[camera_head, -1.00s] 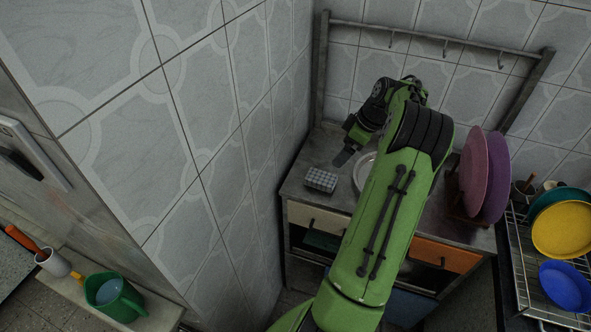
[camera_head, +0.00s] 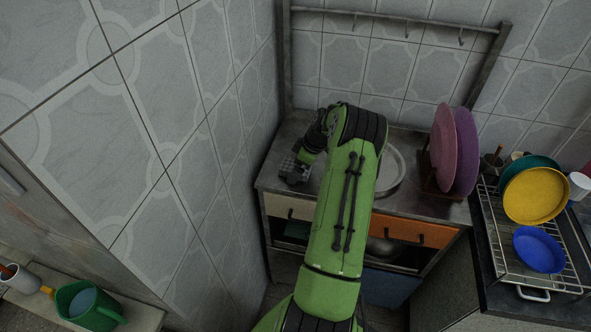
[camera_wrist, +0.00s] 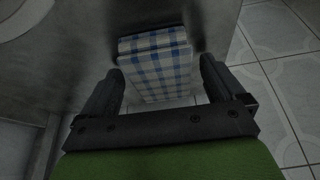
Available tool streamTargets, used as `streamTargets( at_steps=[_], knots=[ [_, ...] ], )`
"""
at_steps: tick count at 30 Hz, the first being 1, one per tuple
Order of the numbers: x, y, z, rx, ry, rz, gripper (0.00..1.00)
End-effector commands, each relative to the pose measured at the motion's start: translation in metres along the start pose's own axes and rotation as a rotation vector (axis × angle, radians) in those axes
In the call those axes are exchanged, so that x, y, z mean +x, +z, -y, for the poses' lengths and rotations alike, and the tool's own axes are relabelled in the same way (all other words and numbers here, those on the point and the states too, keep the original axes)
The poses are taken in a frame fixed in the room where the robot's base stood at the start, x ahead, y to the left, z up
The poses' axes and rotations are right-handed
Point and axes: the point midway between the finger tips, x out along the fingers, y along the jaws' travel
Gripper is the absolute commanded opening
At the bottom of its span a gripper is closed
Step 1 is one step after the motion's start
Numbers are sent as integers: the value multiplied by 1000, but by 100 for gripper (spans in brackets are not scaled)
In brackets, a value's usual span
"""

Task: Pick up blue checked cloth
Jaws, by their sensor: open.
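The blue checked cloth (camera_wrist: 158,68) is a folded, blue-and-white block on the grey metal counter (camera_wrist: 80,45). In the wrist view it lies between the two dark fingers of my gripper (camera_wrist: 161,76), which are open, one on each side of it. A small gap seems to show on each side; I cannot tell whether either finger touches it. In the head view the cloth (camera_head: 287,164) is partly hidden by my gripper (camera_head: 296,174), which is down at the left part of the counter.
A round metal plate (camera_head: 395,172) lies on the counter to the right, partly behind my arm. Pink (camera_head: 444,145) and purple (camera_head: 466,150) plates stand upright in a rack. A tiled wall (camera_head: 225,150) rises close on the left. A wire dish rack (camera_head: 560,270) holds several dishes.

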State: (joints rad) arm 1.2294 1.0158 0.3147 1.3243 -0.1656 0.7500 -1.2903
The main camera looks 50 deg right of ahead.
Motion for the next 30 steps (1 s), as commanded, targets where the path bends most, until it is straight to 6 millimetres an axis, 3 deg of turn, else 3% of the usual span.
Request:
streamTargets(
  at_steps=[2,12,20,30],
  knots=[
    [0,0,0,0,0,0,93],
    [-1,0,0,0,-1,0,41],
    [-5,-2,0,0,0,0,40],
    [-77,-32,0,-1,3,0,40]
  ],
)
